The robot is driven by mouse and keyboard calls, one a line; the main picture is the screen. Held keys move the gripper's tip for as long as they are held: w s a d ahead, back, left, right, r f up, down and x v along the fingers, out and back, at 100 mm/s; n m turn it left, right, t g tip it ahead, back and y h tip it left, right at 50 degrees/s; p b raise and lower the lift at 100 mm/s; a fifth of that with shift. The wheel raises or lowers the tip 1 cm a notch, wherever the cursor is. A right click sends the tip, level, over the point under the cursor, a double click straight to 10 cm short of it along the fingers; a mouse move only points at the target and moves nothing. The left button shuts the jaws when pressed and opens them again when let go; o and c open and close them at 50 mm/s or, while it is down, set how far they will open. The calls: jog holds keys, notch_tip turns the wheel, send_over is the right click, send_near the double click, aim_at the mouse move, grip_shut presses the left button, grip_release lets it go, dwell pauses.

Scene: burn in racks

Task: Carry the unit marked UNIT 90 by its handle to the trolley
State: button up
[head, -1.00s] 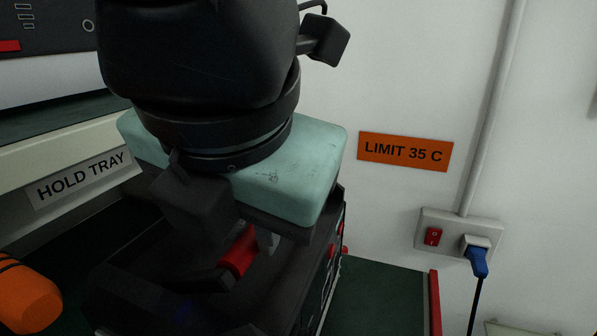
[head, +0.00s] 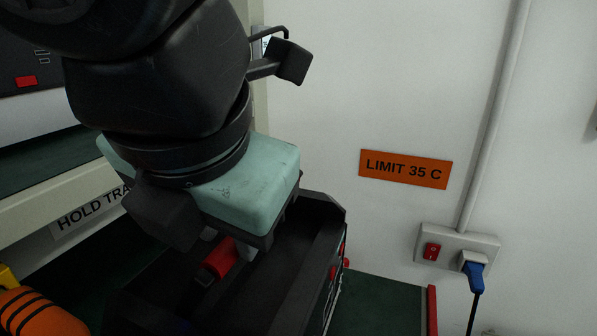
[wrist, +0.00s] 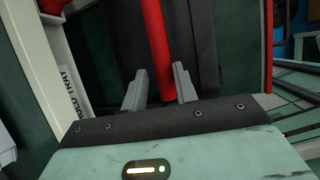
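A black open-topped unit (head: 318,212) with a red handle (head: 222,262) stands on a dark green surface in the head view. No UNIT 90 marking is readable. My gripper (head: 228,246), with its mint-green body, is over the unit with its fingers down at the handle. In the wrist view, the grey fingers of my gripper (wrist: 160,88) are apart. The red handle (wrist: 156,35) runs between them, with gaps visible on both sides. My arm and gripper body hide much of the unit in the head view. I cannot identify the trolley.
A cream shelf edge with a HOLD TRAY label (head: 92,212) is at left. An orange object with black stripes (head: 42,312) lies at lower left. The wall carries a LIMIT 35 C sign (head: 405,169) and a socket with a blue plug (head: 474,272).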

jog(key=shift+w+a+r, duration=0.1)
jog(key=shift+a+r, duration=0.1)
jog(key=shift+a, duration=0.1)
jog(key=shift+c, duration=1)
jog(key=shift+w+a+r+p, duration=0.1)
jog(key=shift+w+a+p, duration=0.1)
jog(key=shift+a+p, duration=0.25)
jog(key=shift+w+a+p, duration=0.15)
jog(key=shift+a+p, duration=0.3)
jog(key=o, duration=1.8)
jog(key=shift+o, duration=0.2)
jog(key=shift+r, duration=0.1)
jog(key=shift+p+v, duration=0.9)
jog(key=shift+v, duration=1.5)
jog(key=shift+s, duration=0.1)
